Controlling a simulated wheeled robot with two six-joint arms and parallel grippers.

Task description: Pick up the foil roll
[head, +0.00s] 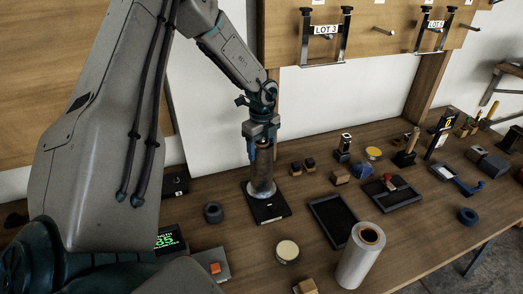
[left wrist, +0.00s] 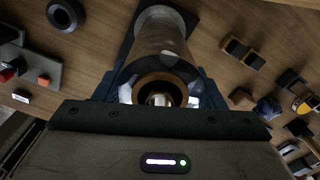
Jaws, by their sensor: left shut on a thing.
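The foil roll (head: 262,177) is an upright, shiny, brownish cylinder over a black square plate (head: 268,209), near the middle of the head view. I cannot tell whether its foot touches the plate. My left gripper (head: 262,150) comes down from above and is shut on its upper part. In the left wrist view, the roll (left wrist: 165,47) lies between the two blue fingers (left wrist: 160,92), with its brown core ring facing the camera. My right gripper is not in view.
A whitish roll (head: 357,262) stands at the front, right of the held roll. A dark ring (head: 213,212), a round tin (head: 287,251) and a black tray (head: 333,220) lie around the plate. Small blocks (head: 303,166) stand behind. A wooden panel with brackets (head: 326,40) hangs above.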

